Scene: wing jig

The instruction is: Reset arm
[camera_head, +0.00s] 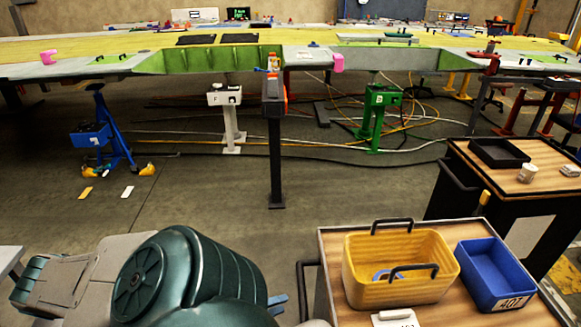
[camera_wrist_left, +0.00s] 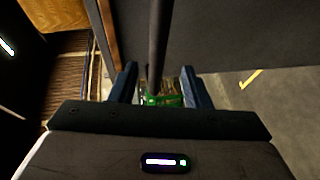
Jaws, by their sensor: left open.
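My left arm, dark green, comes in at the lower left of the head view. Its left gripper shows there only as a small blue finger part (camera_head: 278,301) beside the near cart; the rest is hidden behind the arm. In the left wrist view the left gripper (camera_wrist_left: 160,88) is open, with its two blue fingers apart. A dark bar (camera_wrist_left: 158,40) passes between the fingers in that view; whether it touches them I cannot tell. It looks like the handle (camera_head: 305,280) of the near cart. My right gripper is not in view.
The near wooden-topped cart (camera_head: 332,240) carries a yellow bin (camera_head: 400,285) and a blue bin (camera_head: 495,275). A dark cart (camera_head: 500,190) stands behind it on the right. The long wing (camera_head: 180,60) rests on stands at the back. Cables cross the floor; the middle floor is clear.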

